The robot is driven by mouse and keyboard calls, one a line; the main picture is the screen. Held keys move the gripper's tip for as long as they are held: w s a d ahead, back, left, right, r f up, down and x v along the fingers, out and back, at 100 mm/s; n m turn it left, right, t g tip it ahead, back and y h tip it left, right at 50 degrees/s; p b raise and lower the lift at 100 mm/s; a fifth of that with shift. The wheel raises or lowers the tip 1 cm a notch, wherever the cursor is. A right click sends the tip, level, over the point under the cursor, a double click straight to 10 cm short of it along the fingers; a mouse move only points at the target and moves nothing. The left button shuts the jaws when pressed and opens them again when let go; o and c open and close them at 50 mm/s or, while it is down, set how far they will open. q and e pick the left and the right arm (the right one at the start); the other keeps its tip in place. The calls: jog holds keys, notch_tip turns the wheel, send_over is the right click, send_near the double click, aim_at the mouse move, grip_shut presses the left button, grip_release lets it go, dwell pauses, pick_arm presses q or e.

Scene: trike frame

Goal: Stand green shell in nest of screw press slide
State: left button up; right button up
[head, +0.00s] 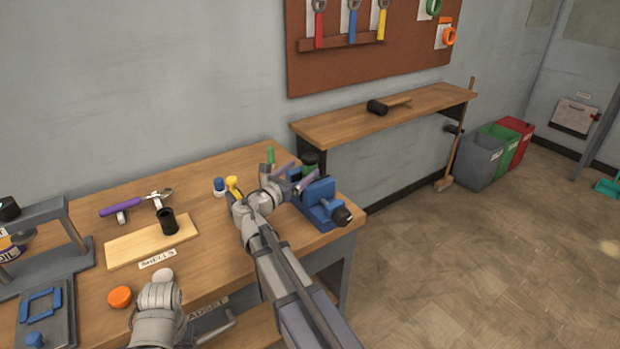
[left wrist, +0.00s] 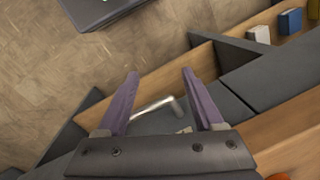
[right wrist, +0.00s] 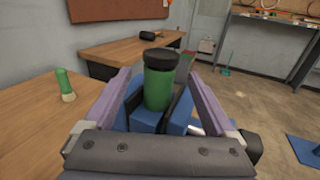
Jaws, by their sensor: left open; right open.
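The green shell (right wrist: 158,85), a green cylinder with a black top, stands upright in the blue vise (head: 320,204) at the bench's right end. In the head view the shell (head: 309,164) is partly hidden by my right gripper (head: 294,178). My right gripper (right wrist: 158,72) is open, with a finger on either side of the shell; I cannot tell whether they touch it. The screw press (head: 78,250) stands at the far left; its grey slide (head: 62,325) carries a blue square nest (head: 40,304). My left gripper (left wrist: 160,78) is open and empty, over the bench's front and a drawer handle.
A wooden board (head: 125,248) labelled SHELLS holds a black cylinder (head: 168,224).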

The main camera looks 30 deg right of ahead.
aim_at(306, 166)
jog(key=shift+x, duration=2.7)
grip_shut()
